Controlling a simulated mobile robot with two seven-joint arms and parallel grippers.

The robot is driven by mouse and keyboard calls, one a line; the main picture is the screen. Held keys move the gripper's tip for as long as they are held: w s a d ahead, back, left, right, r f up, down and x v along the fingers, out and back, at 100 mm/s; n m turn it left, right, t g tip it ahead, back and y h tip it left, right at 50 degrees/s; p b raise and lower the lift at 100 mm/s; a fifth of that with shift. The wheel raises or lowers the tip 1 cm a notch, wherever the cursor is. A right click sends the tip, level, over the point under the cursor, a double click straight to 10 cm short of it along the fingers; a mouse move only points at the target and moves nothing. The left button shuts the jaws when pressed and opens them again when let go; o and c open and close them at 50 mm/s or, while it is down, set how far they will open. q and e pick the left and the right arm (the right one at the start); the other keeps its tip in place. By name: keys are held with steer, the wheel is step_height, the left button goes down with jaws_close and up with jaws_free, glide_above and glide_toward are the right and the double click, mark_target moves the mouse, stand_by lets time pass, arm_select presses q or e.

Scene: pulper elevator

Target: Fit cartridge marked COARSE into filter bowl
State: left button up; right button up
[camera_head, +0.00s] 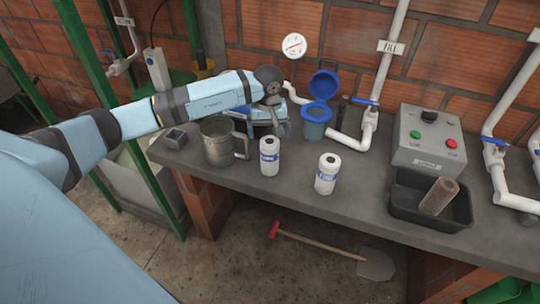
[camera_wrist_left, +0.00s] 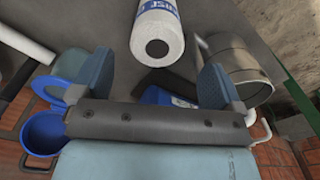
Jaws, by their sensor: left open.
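Two white cartridges with blue label bands stand upright on the bench, one on the left (camera_head: 269,157) and one on the right (camera_head: 327,175). Their label lettering is too small to read surely. The filter bowl (camera_head: 316,114) stands behind them with its blue lid (camera_head: 324,84) swung up. My left gripper (camera_head: 267,124) is open and empty, just behind the left cartridge. In the left wrist view a cartridge (camera_wrist_left: 160,25) lies beyond the open fingers (camera_wrist_left: 155,72), end hole visible, not touched. The bowl (camera_wrist_left: 68,66) is at left there. My right gripper is out of view.
A metal jug (camera_head: 215,148) stands close left of the gripper. A blue and black object (camera_wrist_left: 170,97) lies behind the fingers.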

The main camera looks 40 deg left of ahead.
mark_target(270, 140)
arm_select(q)
steer(key=f, duration=0.3)
steer(key=f+p, duration=0.1)
steer(key=f, duration=0.1)
steer(key=shift+w+f, duration=0.2)
steer(key=shift+f, duration=0.2)
steer(key=c, duration=1.3)
steer(key=shift+o, duration=0.2)
steer(key=shift+r, duration=0.15)
